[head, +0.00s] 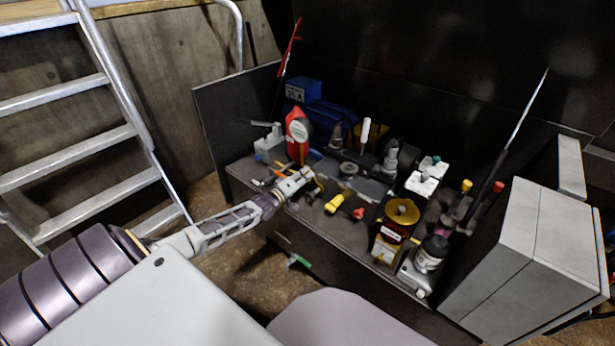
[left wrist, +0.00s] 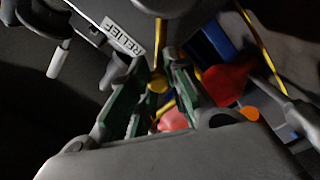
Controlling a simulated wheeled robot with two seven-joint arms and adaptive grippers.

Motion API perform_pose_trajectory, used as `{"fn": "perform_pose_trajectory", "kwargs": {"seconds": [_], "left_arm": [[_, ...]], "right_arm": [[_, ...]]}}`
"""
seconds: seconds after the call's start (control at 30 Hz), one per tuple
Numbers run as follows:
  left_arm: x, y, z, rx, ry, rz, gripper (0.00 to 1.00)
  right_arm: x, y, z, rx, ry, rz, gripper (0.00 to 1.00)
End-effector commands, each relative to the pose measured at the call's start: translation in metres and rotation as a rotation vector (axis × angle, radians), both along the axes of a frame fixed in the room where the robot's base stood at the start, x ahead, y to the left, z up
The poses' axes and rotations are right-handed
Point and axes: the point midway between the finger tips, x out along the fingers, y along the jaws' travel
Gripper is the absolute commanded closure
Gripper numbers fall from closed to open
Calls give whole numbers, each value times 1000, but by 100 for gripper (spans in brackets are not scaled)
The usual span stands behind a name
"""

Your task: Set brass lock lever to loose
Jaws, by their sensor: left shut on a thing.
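My left gripper (head: 298,186) reaches in from the left over the front left part of the bench. In the left wrist view, its green-padded fingers (left wrist: 157,92) close around a small brass-yellow piece (left wrist: 158,80), which looks like the brass lock lever. The piece sits just below a dark housing with a white "RELIEF" label (left wrist: 123,37). In the head view the gripper covers the lever, so its angle cannot be told there. My right gripper is in neither view.
A red device (head: 298,127) stands right behind my left gripper. A yellow-handled part (head: 334,204) and an amber cylinder (head: 402,212) are to its right. A grey box (head: 525,245) bounds the right end. A ladder (head: 80,150) stands at left, with open floor before the bench.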

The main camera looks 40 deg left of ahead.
Motion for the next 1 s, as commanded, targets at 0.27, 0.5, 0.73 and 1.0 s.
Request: {"fn": "perform_pose_trajectory", "kwargs": {"seconds": [0.27, 0.5, 0.73, 1.0], "left_arm": [[2, 10, -16, -236, 16, -4, 100], [3, 17, -29, -431, 32, -4, 100], [3, 22, -38, -569, 42, -5, 100], [3, 23, -43, -643, 47, -5, 100]], "right_arm": [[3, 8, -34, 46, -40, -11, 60], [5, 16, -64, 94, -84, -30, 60], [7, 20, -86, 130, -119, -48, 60], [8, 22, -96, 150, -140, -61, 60]]}}
